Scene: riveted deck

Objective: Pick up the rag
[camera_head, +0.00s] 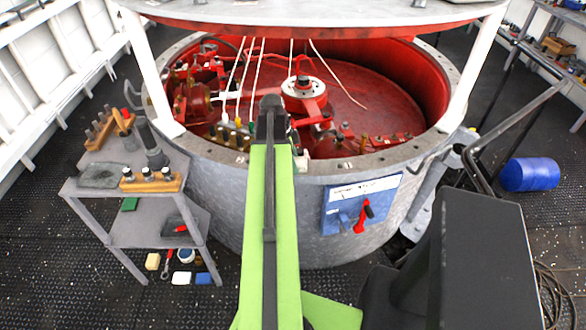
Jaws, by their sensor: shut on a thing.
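A flat, dark grey-green piece (102,175) lies on the top of the grey cart at the left; it looks like cloth and may be the rag, but I cannot tell for sure. My green arm reaches forward over the near rim of the big round tank. My gripper (271,108) is at its dark far end, well to the right of the cart. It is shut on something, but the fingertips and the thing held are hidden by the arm.
The grey cart (133,238) carries wooden racks with upright tools (152,181). The grey tank (285,208) has a red inside with hanging white cords. A blue panel (360,202) with a red handle is on its wall. A blue drum (530,174) lies at the right.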

